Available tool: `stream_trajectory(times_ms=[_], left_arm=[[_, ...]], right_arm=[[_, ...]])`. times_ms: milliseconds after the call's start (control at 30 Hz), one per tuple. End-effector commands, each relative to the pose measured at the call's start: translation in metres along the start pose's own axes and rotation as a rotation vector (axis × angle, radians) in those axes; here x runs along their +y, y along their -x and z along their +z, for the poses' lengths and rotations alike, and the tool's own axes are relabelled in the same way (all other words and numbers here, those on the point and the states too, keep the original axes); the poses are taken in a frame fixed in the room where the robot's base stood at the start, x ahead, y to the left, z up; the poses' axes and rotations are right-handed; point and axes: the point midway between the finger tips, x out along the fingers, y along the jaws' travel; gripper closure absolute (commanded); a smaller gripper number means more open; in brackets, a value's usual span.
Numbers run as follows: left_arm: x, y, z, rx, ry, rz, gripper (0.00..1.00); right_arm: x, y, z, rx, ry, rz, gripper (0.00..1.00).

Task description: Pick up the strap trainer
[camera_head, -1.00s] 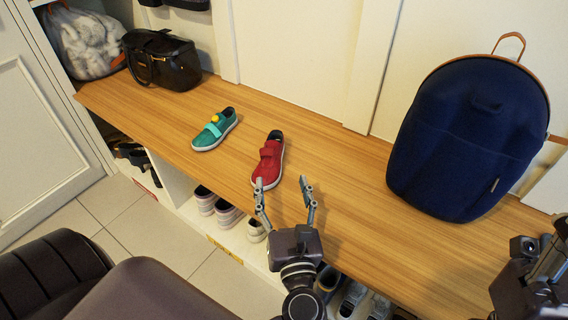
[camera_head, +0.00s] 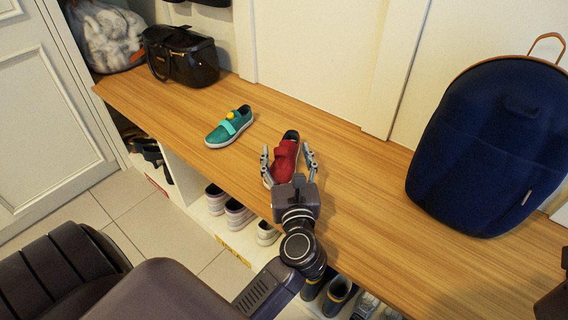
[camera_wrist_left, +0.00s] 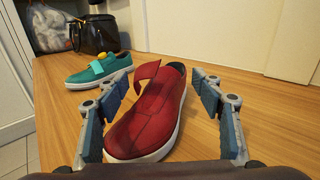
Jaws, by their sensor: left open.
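A red shoe with a strap (camera_head: 285,158) lies on the wooden bench top, its toe toward me. My left gripper (camera_head: 287,151) is open, with one finger on each side of the red shoe. In the left wrist view the red shoe (camera_wrist_left: 150,118) sits between the spread fingers, its strap end lifted. Bare gaps show beside the shoe, so the fingers do not grip it. A teal shoe (camera_head: 229,128) with a light strap and a yellow ball stands farther left; it also shows in the left wrist view (camera_wrist_left: 97,72). My right gripper's fingers are out of view.
A navy backpack (camera_head: 482,150) stands at the right of the bench top (camera_head: 365,205). A black handbag (camera_head: 183,57) and a clear bag (camera_head: 104,38) stand at the far left. Several shoes sit in cubbies below. The bench between red shoe and backpack is clear.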

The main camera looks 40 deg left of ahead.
Motion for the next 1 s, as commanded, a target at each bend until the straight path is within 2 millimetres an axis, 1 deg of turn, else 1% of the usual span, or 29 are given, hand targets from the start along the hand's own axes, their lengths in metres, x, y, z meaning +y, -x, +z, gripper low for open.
stream_trajectory(times_ms=[33,100,300,367,733,767,1000], left_arm=[[0.0000,-0.0048,-0.0001,-0.002,0.000,0.001,0.39],[0.0002,-0.0079,-0.0001,0.000,0.000,0.001,0.39],[0.0002,-0.0082,-0.0001,0.001,0.000,0.001,0.39],[0.0002,-0.0082,0.0000,0.001,0.000,0.001,0.44],[0.0003,-0.0080,-0.0002,0.001,0.000,0.001,0.85],[0.0003,-0.0079,-0.0002,0.001,0.000,0.001,0.87],[-0.0001,-0.0079,0.0000,0.001,0.000,0.000,0.87]], right_arm=[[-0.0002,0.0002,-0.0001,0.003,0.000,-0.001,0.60],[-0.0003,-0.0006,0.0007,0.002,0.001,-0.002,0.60],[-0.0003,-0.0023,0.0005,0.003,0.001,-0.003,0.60],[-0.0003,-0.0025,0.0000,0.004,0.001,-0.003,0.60],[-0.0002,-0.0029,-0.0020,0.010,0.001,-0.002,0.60],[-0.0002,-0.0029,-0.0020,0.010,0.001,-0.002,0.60],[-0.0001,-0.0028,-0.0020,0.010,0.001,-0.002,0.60]])
